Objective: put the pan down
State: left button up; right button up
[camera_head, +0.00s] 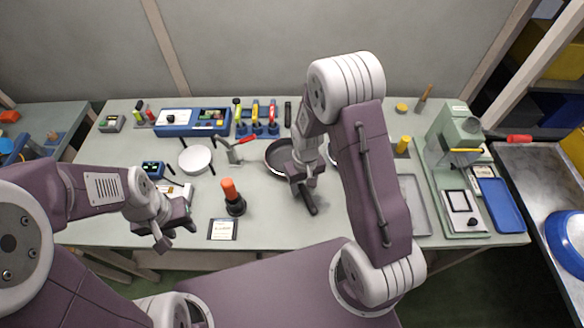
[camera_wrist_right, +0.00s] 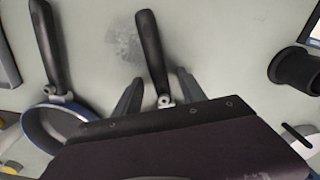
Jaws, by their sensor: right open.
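A dark pan (camera_head: 278,152) rests on the light table, its black handle (camera_head: 308,199) pointing toward me. My right gripper (camera_head: 303,183) is low over the pan's handle side and hides part of it. In the right wrist view, the black handle (camera_wrist_right: 152,50) lies between the two spread fingers of my right gripper (camera_wrist_right: 158,90), with gaps on both sides. The pan's bowl is hidden there by the gripper body. My left gripper (camera_head: 175,230) is empty, fingers apart, over the table's front left.
A second pan (camera_wrist_right: 42,128) with a blue rim lies beside it; my right arm mostly hides it in the head view. A black stand with an orange top (camera_head: 233,197) and a small screen-like plate (camera_head: 222,229) stand to the left. A grey tray (camera_head: 414,203) and green machine (camera_head: 455,135) stand right.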

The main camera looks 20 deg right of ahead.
jog(key=shift+w+f, duration=0.1)
jog(key=shift+f, duration=0.45)
grip_shut()
dwell(1.0)
